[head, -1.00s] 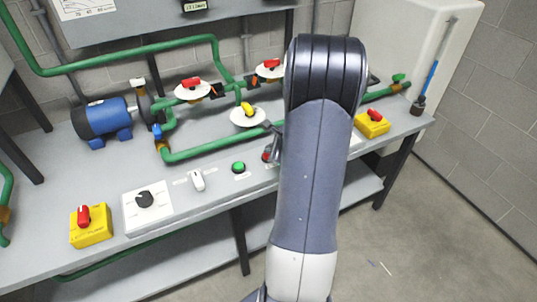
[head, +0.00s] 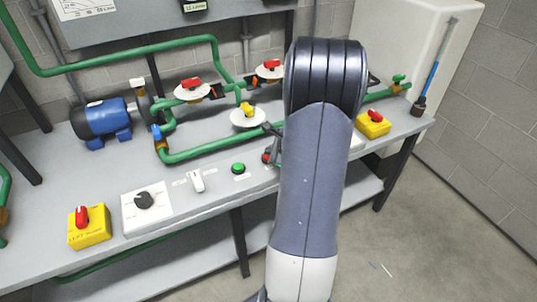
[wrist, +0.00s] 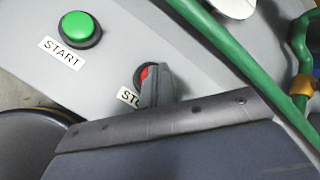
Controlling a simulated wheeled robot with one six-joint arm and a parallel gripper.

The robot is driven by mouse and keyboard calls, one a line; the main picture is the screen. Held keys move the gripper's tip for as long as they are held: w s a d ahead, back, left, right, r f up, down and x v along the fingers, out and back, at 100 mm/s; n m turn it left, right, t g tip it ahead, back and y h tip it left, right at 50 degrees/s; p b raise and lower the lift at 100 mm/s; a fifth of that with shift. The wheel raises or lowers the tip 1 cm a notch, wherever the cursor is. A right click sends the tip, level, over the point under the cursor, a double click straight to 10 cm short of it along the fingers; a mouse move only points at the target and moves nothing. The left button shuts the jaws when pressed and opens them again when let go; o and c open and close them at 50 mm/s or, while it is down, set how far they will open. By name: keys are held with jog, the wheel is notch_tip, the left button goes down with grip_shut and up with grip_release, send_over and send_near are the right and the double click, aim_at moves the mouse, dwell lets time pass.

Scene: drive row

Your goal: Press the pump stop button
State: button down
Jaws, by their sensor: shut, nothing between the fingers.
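The red stop button (wrist: 144,75), in a dark ring, shows in the wrist view next to a partly hidden label reading "STO". My gripper (wrist: 153,72) is shut and empty. Its tip covers the right part of the button; whether it touches the button I cannot tell. In the head view the stop button (head: 266,157) is a small red patch at the bench's front edge, left of my arm. My gripper (head: 272,150) is at it, mostly hidden by my arm.
The green start button (head: 238,168) is left of the stop button. A white switch (head: 197,181), a black rotary knob (head: 144,200) and a yellow box with a red knob (head: 89,228) stand farther left. Green pipes (head: 215,147) with valves run behind.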

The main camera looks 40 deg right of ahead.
jog(key=shift+r, duration=0.4)
notch_tip(320, 180, up, 6)
jog(key=p, duration=0.5)
jog(key=shift+f, duration=0.1)
dwell(0.5)
